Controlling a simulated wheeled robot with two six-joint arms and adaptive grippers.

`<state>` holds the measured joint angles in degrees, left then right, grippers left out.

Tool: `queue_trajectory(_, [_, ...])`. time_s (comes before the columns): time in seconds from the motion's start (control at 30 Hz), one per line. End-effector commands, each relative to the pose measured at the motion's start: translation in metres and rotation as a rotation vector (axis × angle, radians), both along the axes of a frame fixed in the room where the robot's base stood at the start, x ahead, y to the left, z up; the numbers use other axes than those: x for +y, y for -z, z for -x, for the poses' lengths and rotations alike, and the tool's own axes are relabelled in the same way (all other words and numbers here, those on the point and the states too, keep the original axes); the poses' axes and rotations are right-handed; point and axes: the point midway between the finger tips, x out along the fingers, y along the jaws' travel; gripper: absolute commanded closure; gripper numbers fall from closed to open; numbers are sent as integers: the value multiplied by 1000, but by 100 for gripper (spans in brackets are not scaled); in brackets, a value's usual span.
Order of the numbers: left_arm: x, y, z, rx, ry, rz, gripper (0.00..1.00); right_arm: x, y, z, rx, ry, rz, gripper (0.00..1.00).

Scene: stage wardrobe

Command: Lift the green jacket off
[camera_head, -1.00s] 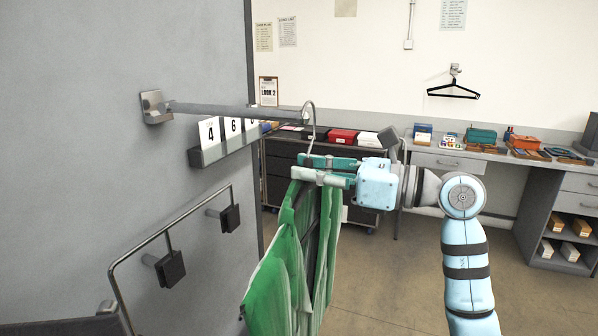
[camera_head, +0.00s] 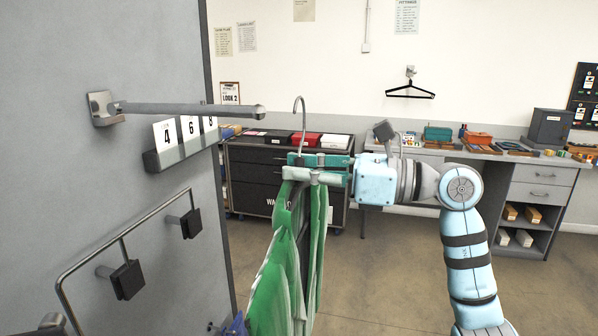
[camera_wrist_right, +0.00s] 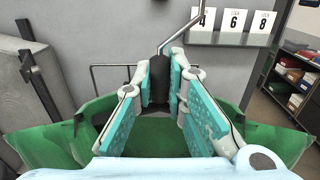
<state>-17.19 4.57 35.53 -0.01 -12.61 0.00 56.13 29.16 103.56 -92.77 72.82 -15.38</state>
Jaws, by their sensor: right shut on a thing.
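The green jacket (camera_head: 283,275) hangs from a hanger with a tall metal hook (camera_head: 299,115). My right gripper (camera_head: 297,168) is shut on the hanger just below the hook, above the jacket's shoulders. The wall rail (camera_head: 190,109) ends to the left of the hook; the hook is apart from its tip, and the rail is bare. In the right wrist view, the dark neck of the hanger (camera_wrist_right: 159,80) sits between the teal finger pads, with green cloth (camera_wrist_right: 50,140) spread on both sides below. The jacket's lower end is cut off in the head view. My left gripper is not in view.
A ledge with number cards (camera_head: 180,144) and a bar frame with black pads (camera_head: 127,279) are on the grey panel at left. A dark drawer cabinet (camera_head: 255,177) and a desk (camera_head: 540,172) stand behind. Open floor lies to the right.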

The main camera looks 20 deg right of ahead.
Motion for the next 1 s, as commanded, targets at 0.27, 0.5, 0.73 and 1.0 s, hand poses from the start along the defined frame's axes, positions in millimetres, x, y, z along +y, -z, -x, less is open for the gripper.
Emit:
queue_trajectory(0.27, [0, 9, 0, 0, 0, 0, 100, -13, 2, 7, -2, 3, 1, 100])
queue_trajectory(0.5, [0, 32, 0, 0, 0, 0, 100, -47, 5, 28, 0, 4, 1, 100])
queue_trajectory(0.73, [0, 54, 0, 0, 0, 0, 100, -82, 5, 50, -1, 4, 1, 100])
queue_trajectory(1.0, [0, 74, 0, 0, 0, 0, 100, -120, 3, 75, 1, 3, -1, 100])
